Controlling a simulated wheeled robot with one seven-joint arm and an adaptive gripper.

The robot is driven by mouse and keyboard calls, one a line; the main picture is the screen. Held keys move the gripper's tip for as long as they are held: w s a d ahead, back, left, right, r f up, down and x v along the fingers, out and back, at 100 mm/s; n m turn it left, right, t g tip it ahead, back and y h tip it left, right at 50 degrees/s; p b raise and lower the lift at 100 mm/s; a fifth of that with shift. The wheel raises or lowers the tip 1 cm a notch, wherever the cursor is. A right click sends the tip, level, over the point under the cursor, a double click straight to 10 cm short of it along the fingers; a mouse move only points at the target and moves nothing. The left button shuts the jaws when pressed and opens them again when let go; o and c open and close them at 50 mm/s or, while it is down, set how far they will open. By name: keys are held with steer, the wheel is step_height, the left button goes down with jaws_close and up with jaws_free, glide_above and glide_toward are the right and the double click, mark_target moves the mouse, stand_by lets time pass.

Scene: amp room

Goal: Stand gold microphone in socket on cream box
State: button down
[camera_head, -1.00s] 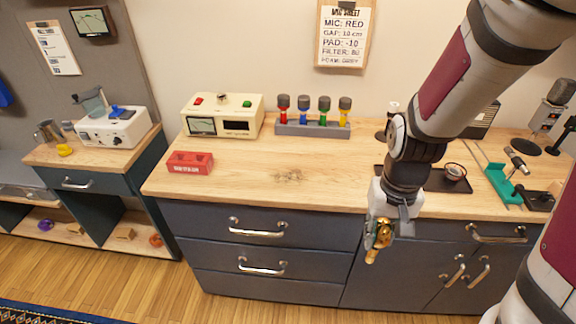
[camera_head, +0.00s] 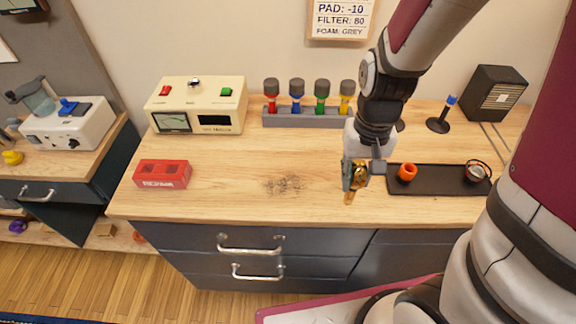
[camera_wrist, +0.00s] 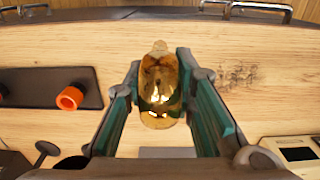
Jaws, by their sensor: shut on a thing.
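The gold microphone (camera_head: 352,184) is in my gripper (camera_head: 355,174), over the front part of the wooden counter. In the wrist view the gold microphone (camera_wrist: 159,88) lies between the two teal-lined fingers of my gripper (camera_wrist: 157,95), which are shut on it. The cream box (camera_head: 228,101) stands at the back left of the counter, left of my gripper and well apart from it. A small round silver fitting (camera_head: 194,84) is on its top, between a red and a green button; I cannot tell its opening. Part of the cream box (camera_wrist: 270,145) shows at lower right in the wrist view.
A grey rack (camera_head: 310,118) with several coloured microphones stands at the back, right of the cream box. A red block (camera_head: 162,174) sits front left. A black tray (camera_head: 437,183) with an orange ring (camera_head: 407,172) lies right of my gripper. The counter's middle is clear.

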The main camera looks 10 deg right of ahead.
steer(key=w+a+f+p, duration=0.2)
steer(key=w+a+f, duration=0.2)
steer(key=w+a, duration=0.4)
steer(key=shift+w+a+f, duration=0.3)
steer(key=shift+a+f, duration=0.1)
steer(key=shift+a, duration=1.2)
steer(key=shift+f, duration=0.15)
steer(key=c, duration=1.3)
jaws_free()
steer(key=shift+c, duration=0.2)
